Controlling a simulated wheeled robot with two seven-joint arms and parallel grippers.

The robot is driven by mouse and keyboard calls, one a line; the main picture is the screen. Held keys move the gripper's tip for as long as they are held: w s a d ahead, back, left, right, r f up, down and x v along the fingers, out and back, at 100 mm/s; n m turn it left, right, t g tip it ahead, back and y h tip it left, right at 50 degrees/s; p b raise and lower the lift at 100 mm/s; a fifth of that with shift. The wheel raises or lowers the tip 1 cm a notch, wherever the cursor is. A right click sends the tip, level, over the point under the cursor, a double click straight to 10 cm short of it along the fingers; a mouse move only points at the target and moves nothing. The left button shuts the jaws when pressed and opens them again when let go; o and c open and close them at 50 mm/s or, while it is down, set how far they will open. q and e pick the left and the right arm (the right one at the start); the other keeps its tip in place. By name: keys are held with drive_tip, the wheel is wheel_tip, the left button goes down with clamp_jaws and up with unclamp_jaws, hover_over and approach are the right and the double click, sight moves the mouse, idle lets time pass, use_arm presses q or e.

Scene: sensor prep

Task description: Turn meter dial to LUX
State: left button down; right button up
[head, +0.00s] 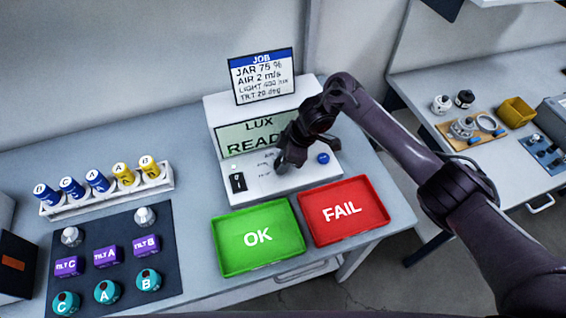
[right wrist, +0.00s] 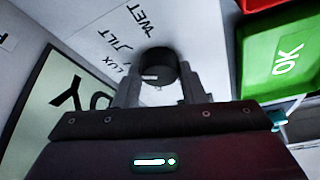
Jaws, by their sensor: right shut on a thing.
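The meter (head: 215,112) is a white box on the table with a green display (head: 262,133) reading LUX and READ, partly covered by my arm. My right gripper (head: 284,160) is over its front panel and hides the dial in the head view. In the right wrist view, the black round dial (right wrist: 158,66) sits between the two fingers of my right gripper (right wrist: 158,92), which is shut on it. The dial has a short white mark; labels WET, TILT and LUX are printed beside it. My left gripper is not in view.
A green OK tray (head: 285,268) and red FAIL tray (head: 375,238) stand in front of the meter. A blue button (head: 323,158) and black slot (head: 238,182) flank the dial area. A dark mat (head: 130,225) with several sensors and a rack (head: 110,200) are left.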

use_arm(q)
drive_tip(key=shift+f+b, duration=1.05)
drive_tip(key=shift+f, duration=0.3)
use_arm(e)
drive_tip(key=shift+w+n+g, duration=0.1)
drive_tip(key=shift+n+g, duration=0.4)
drive_tip(key=shift+n, duration=0.8)
drive_tip(key=o, duration=1)
drive_tip(key=p+v, duration=0.2)
drive_tip(key=v, duration=0.4)
drive_tip(key=shift+w+d+r, duration=0.1)
drive_tip(key=shift+d+r, duration=0.05)
drive_tip(key=shift+r, duration=0.25)
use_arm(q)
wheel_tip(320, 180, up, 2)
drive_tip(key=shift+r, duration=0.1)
use_arm(e)
drive_tip(key=shift+d+r, duration=0.2)
drive_tip(key=shift+r, duration=0.25)
